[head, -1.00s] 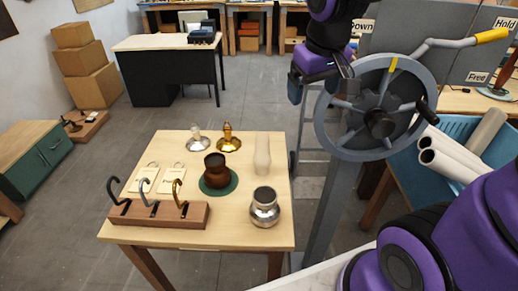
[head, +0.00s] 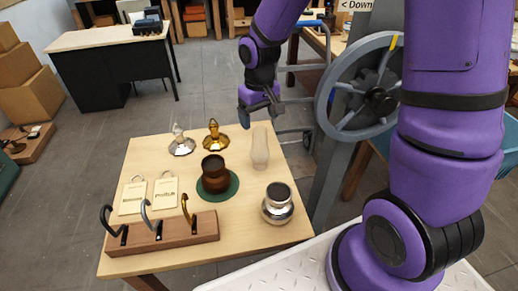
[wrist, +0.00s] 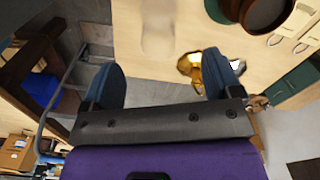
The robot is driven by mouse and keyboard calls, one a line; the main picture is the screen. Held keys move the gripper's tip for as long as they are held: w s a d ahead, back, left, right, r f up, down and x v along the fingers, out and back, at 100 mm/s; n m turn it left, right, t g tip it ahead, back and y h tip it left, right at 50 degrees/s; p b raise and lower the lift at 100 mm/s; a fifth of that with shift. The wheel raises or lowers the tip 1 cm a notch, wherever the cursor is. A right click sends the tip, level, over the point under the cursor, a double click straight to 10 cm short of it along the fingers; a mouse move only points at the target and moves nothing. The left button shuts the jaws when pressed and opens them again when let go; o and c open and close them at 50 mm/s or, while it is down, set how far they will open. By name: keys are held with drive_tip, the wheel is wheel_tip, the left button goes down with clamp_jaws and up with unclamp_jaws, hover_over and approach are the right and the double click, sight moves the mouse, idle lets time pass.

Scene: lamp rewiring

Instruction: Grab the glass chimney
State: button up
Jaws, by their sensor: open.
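The glass chimney (head: 260,147) is a pale, frosted, upright tube near the back right of the wooden table (head: 240,240). It also shows in the wrist view, where the chimney (wrist: 158,30) is at the top, roughly midway across between the fingers but beyond their tips. My gripper (head: 262,112) is open and empty, above the table's back edge and behind the chimney, apart from it. In the wrist view my gripper (wrist: 163,78) shows two blue-grey fingers spread wide.
A gold fitting (head: 215,135) and a silver one (head: 181,142) stand left of the chimney. A brown pot (head: 214,173) on a green mat and a silver jar (head: 278,203) are nearer. A hook rack (head: 165,235) lies in front. A handwheel (head: 360,90) stands at right.

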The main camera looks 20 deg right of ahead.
sight(260, 130)
drive_tip(key=shift+f, duration=3.9)
drive_tip(key=c, duration=1.2)
